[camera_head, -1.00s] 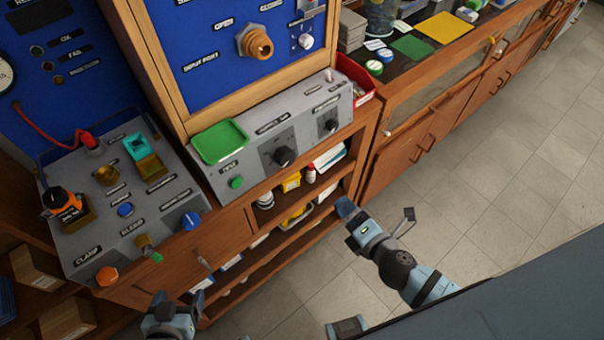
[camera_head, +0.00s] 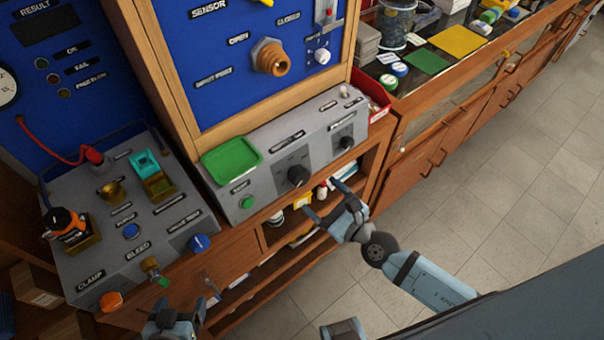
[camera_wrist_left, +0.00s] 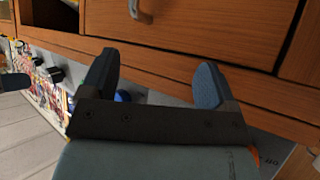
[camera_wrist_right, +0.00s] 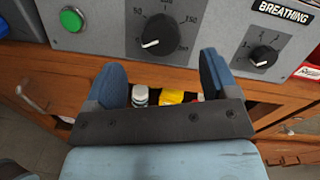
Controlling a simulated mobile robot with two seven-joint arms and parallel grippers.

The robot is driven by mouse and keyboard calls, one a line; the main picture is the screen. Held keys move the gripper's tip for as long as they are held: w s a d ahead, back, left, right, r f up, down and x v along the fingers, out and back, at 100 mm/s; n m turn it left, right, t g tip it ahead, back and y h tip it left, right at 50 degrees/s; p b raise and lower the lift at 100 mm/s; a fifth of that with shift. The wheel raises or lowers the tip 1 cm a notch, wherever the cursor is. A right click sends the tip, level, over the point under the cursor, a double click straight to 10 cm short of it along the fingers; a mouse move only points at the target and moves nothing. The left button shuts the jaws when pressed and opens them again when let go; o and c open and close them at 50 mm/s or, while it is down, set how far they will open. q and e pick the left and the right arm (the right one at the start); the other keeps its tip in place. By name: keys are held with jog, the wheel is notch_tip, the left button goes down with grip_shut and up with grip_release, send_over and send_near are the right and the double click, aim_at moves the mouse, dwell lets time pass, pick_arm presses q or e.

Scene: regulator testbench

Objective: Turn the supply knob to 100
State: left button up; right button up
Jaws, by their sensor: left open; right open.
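A black knob (camera_head: 298,175) with a numbered dial sits on the front of the grey panel box (camera_head: 230,195); its label is not legible. In the right wrist view this knob (camera_wrist_right: 158,33) has a white mark toward the lower left, and 150 reads at its upper right. A smaller black knob (camera_head: 346,142) is to its right, under a BREATHING label (camera_wrist_right: 284,10). My right gripper (camera_head: 327,200) is open and empty, just below and in front of the panel, apart from both knobs. My left gripper (camera_wrist_left: 157,65) is open and empty near the wooden cabinet front.
A green button (camera_head: 247,202) and a green tray (camera_head: 232,161) are left of the large knob. A grey clamp-and-bleed console (camera_head: 130,235) stands at left. A red bin (camera_head: 378,100) adjoins the panel's right end. Open shelves (camera_head: 270,272) lie below; the floor at right is clear.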

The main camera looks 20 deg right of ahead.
aim_at(302, 179)
jog(key=p+x, duration=0.1)
jog(key=x, duration=0.6)
jog(key=shift+w, duration=0.15)
jog(key=c, duration=0.9)
